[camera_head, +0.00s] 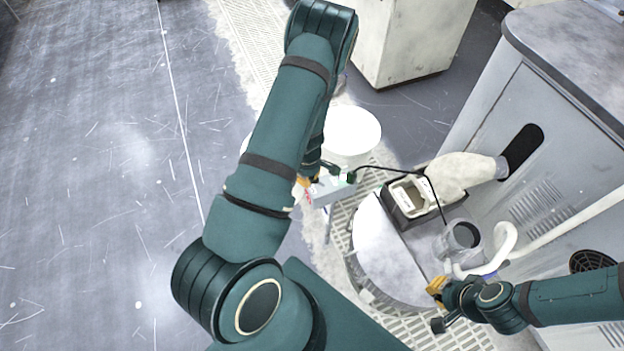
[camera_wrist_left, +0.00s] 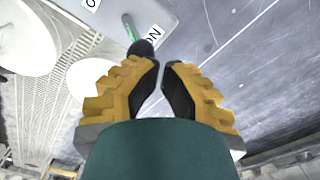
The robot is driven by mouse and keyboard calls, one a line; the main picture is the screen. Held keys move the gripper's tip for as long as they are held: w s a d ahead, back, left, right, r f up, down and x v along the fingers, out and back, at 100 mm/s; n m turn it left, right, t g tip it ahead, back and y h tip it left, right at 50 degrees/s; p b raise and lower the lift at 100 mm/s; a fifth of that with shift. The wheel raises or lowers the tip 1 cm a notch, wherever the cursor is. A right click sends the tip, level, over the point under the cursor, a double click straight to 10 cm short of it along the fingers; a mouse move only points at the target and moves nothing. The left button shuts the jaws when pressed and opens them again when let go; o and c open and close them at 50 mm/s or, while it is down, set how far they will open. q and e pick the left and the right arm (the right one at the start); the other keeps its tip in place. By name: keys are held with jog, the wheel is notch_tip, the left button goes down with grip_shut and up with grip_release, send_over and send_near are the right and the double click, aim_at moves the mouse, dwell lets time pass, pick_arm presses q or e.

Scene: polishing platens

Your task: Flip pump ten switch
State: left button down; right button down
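The pump switch box (camera_head: 330,189) is light grey with small red and green marks, beside my left gripper (camera_head: 306,181) in the head view. In the left wrist view its face (camera_wrist_left: 112,18) carries an "ON" label (camera_wrist_left: 153,39) and a partly cut-off label. The switch lever (camera_wrist_left: 129,27) has a green stem and a black tip. The fingertips of my left gripper (camera_wrist_left: 160,66) stand a narrow gap apart, just by the black tip, with nothing between them. Contact cannot be told. My right gripper (camera_head: 438,303) is by a white hose; its finger gap is unclear.
A white round drum (camera_head: 352,136) stands behind the box. A round platen (camera_head: 385,250) and an open-topped container (camera_head: 410,198) lie to the right, before a grey machine cabinet (camera_head: 540,130). A white curved hose (camera_head: 490,265) is near my right gripper. The left floor is clear.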

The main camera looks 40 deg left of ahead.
pick_arm(q)
jog(key=shift+s, duration=0.1)
notch_tip(320, 180, up, 7)
jog(key=p, duration=0.6)
jog(key=shift+f, duration=0.1)
dwell(0.5)
